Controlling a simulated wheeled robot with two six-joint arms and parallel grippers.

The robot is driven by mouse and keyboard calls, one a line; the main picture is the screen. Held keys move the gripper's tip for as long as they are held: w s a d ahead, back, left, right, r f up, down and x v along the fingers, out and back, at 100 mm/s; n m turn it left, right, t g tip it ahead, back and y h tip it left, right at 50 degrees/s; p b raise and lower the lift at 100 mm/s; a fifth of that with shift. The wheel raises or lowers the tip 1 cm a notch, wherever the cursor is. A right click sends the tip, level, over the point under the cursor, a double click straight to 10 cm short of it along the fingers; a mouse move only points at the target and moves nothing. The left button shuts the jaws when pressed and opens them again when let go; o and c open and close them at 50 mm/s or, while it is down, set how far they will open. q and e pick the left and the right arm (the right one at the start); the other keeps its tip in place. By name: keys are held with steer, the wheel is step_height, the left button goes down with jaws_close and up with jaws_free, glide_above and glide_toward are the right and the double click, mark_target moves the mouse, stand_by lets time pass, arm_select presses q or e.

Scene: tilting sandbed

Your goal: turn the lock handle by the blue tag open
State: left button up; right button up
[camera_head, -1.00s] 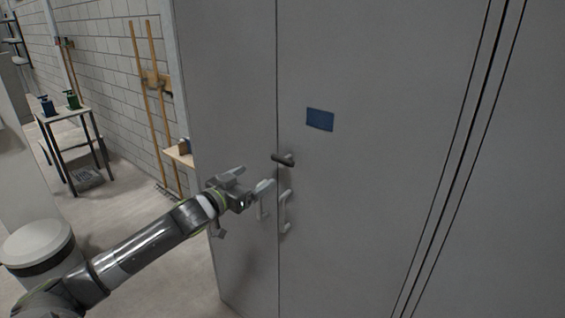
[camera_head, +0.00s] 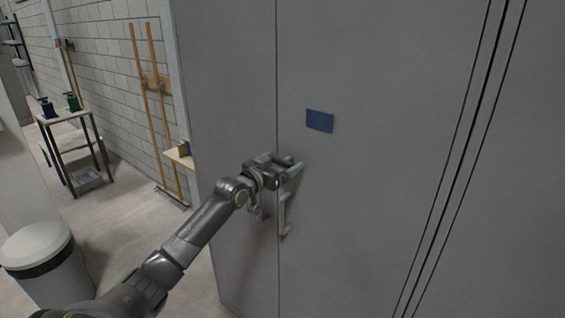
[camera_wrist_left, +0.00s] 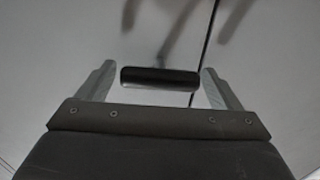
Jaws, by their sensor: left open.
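The blue tag (camera_head: 319,120) is on the grey right-hand cabinet door (camera_head: 360,190), above and to the right of my left gripper (camera_head: 289,166). In the head view the gripper is at the lock handle and hides most or all of it. In the left wrist view the lock handle (camera_wrist_left: 160,78) is a dark, roughly level bar between the two fingers of my left gripper (camera_wrist_left: 156,84). The fingers are open, one at each end of the bar; I cannot tell whether they touch it. My right gripper is not in view.
A pale pull handle (camera_head: 284,213) is on the door just below my gripper. Another pull left of the door seam is partly hidden by my arm. A side table (camera_head: 65,119) with bottles and a lidded bin (camera_head: 38,247) stand to the left, well away.

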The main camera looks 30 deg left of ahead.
arm_select(q)
steer(key=shift+w, duration=0.3)
steer(key=shift+c, duration=0.4)
